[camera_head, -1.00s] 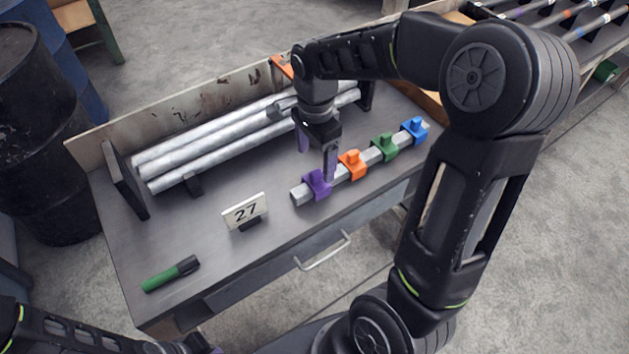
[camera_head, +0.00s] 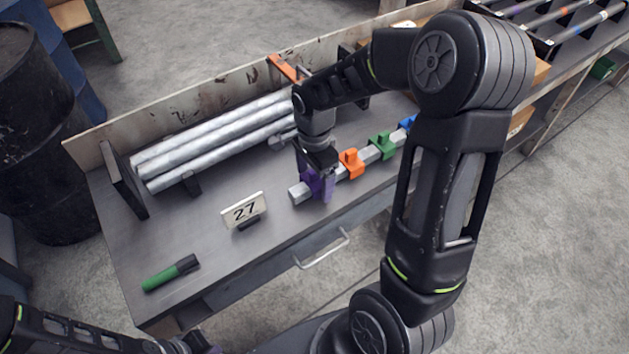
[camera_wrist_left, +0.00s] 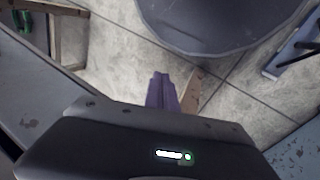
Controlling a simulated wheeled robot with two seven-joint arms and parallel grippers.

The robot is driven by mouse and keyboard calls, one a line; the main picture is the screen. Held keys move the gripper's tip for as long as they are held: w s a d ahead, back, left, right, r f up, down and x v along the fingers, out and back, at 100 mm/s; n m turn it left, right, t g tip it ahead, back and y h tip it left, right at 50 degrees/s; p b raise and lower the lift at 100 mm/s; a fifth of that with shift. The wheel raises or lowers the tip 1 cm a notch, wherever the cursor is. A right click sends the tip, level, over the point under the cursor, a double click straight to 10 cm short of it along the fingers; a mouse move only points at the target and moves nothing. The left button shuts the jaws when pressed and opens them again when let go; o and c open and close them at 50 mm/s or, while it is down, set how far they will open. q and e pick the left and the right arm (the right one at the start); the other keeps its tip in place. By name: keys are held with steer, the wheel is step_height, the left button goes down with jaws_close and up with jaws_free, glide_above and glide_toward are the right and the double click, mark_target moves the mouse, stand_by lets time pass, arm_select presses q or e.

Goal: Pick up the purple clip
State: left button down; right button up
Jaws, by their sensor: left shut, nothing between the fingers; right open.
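The purple clip (camera_head: 312,184) sits at the left end of a grey bar on the workbench, first in a row of coloured clips. My right gripper (camera_head: 316,182) is open and down at the purple clip, with its purple fingers around it. The fingers partly hide the clip, and I cannot tell whether they touch it. My left gripper (camera_head: 205,345) is low at the bottom edge of the head view, mostly cut off. In the left wrist view its purple fingers (camera_wrist_left: 162,92) are together with nothing between them.
Orange (camera_head: 351,163), green (camera_head: 382,145) and blue (camera_head: 408,122) clips share the bar. Silver pipes (camera_head: 215,140) rest behind.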

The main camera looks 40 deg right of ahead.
steer(key=shift+f, duration=0.25)
steer(key=shift+c, duration=0.2)
steer(key=c, duration=1.5)
steer(key=shift+r, duration=0.15)
step_height(320, 180, up, 10)
steer(key=shift+f, duration=0.1)
steer(key=shift+f, duration=0.1)
stand_by(0.4)
